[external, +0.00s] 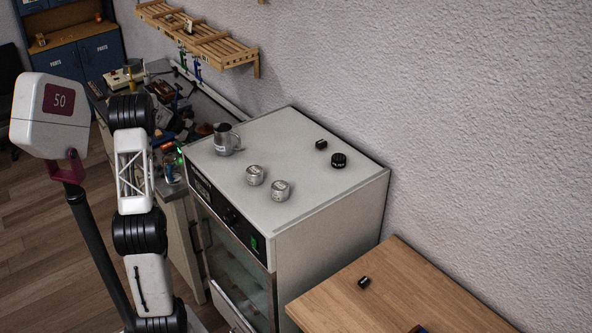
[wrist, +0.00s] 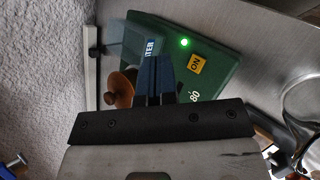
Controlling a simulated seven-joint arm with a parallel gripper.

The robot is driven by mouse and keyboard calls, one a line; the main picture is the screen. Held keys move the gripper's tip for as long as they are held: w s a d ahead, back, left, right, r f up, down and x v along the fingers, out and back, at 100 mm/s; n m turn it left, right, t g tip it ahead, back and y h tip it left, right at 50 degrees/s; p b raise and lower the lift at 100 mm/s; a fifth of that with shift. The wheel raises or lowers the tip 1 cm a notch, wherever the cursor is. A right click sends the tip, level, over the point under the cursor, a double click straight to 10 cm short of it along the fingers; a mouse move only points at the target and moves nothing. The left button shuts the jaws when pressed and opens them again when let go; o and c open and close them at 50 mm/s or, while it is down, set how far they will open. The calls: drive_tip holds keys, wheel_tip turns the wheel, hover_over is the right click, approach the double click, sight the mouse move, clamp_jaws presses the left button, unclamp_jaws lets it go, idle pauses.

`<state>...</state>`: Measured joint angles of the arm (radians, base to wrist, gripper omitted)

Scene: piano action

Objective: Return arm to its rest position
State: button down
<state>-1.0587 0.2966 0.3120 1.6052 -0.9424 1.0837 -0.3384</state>
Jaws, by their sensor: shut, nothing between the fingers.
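My arm (external: 136,185) stands nearly upright at the left of the external view, left of a white cabinet. I cannot make out my gripper in the external view; my arm seems to hide it. In the wrist view my gripper (wrist: 160,66) shows its dark fingers close together, shut, with nothing seen between them. The fingers point toward a green device (wrist: 208,62) with a lit green lamp and a yellow "ON" label. I cannot tell whether they touch it.
The white cabinet (external: 345,184) carries a metal jug (external: 224,140), two silver round pieces (external: 280,190) and two small black pieces (external: 339,160). A cluttered bench stands behind my arm. A wooden table (external: 408,290) is at lower right. A slatted shelf (external: 222,48) hangs above the bench.

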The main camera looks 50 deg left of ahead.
drive_tip(key=shift+r, duration=0.2)
idle(0.5)
